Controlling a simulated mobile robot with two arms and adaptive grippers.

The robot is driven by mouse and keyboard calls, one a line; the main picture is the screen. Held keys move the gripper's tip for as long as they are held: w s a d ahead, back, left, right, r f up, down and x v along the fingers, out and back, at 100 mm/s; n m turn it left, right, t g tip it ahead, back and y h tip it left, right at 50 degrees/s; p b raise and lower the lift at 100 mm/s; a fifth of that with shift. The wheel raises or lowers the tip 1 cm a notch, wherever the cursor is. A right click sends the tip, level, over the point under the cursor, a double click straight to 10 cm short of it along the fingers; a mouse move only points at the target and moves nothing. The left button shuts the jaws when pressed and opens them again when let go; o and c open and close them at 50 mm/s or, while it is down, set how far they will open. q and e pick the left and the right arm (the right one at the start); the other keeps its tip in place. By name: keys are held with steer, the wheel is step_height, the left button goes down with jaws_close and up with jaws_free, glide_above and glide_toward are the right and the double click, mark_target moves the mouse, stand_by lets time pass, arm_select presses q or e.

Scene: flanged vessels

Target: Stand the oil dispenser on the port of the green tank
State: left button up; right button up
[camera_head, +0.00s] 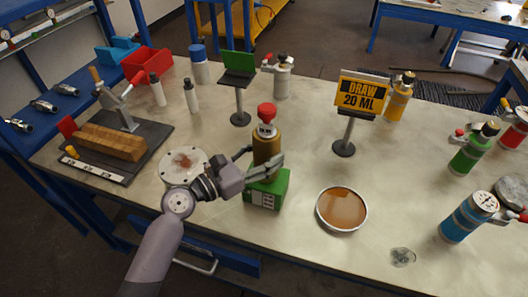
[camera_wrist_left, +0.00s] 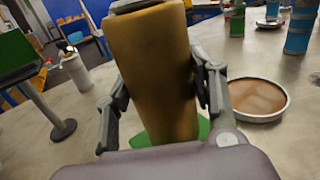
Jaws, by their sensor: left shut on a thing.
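My left gripper (camera_head: 262,168) is shut around the lower body of the amber-brown oil dispenser (camera_head: 266,143), which has a red top and stands nearly upright. In the left wrist view the dispenser (camera_wrist_left: 155,75) sits between the two fingers (camera_wrist_left: 160,95); its top is cut off. Directly below it is a green box-shaped body (camera_head: 266,191) with a pale panel on its front; its green top also shows in the wrist view (camera_wrist_left: 205,127). The gripper and dispenser hide any port there, and I cannot tell whether they touch. A green cylinder (camera_head: 470,152) stands at the right. My right gripper is out of view.
A round dish of brown liquid (camera_head: 341,209) lies right of the green body, and a round pale plate (camera_head: 184,165) lies left. A "DRAW 20 ML" sign (camera_head: 361,94) and a green screen on a stand (camera_head: 239,75) rise behind. A blue cylinder (camera_head: 467,218) stands front right.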

arm_select(q)
steer(key=shift+f, duration=0.2)
stand_by(0.5)
steer(key=o, duration=1.6)
steer(key=shift+f, duration=0.1)
steer(key=o, duration=0.6)
steer(key=shift+a, duration=0.1)
steer(key=v, duration=0.9)
